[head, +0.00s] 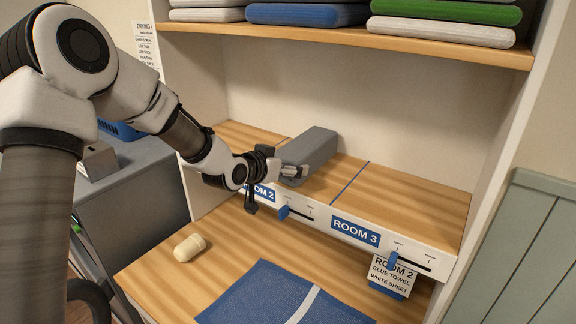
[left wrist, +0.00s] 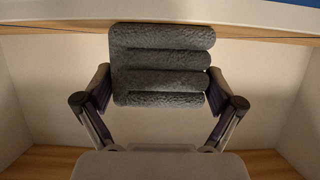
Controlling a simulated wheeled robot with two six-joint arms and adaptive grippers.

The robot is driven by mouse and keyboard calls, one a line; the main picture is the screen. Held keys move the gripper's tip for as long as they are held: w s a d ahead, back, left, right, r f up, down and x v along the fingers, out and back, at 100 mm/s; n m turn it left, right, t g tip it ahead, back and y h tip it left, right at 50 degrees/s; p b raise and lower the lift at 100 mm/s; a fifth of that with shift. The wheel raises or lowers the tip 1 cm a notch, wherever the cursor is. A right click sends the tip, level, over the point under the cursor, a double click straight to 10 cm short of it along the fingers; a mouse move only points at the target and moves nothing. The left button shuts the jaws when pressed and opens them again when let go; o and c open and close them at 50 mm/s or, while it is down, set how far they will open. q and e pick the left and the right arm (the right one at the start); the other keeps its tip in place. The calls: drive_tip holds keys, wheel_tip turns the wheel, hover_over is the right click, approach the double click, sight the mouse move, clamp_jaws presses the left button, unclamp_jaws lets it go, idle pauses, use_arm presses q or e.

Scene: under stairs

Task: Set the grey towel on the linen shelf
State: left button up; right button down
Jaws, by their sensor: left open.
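The grey towel (head: 309,149) is a folded block lying on the raised wooden ledge (head: 412,198), behind the white strip with the room labels. My left gripper (head: 291,172) is at the towel's near end, jaws open. In the left wrist view the towel (left wrist: 160,65) shows its folded layers between the two open fingers (left wrist: 157,92); I cannot tell whether they touch it. An upper wooden shelf (head: 345,36) holds folded white, blue-grey and green linens. No shelf is visibly labelled as the linen shelf. My right gripper is not in view.
The ledge right of the towel is clear.

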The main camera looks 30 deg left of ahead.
use_arm(q)
drive_tip(key=shift+s+a+r, duration=0.2)
drive_tip(key=shift+s+r, duration=0.05)
drive_tip(key=shift+s, duration=0.4)
drive_tip(key=v, duration=1.1)
drive_tip(key=shift+b, duration=0.45)
drive_tip(key=shift+s, duration=0.15)
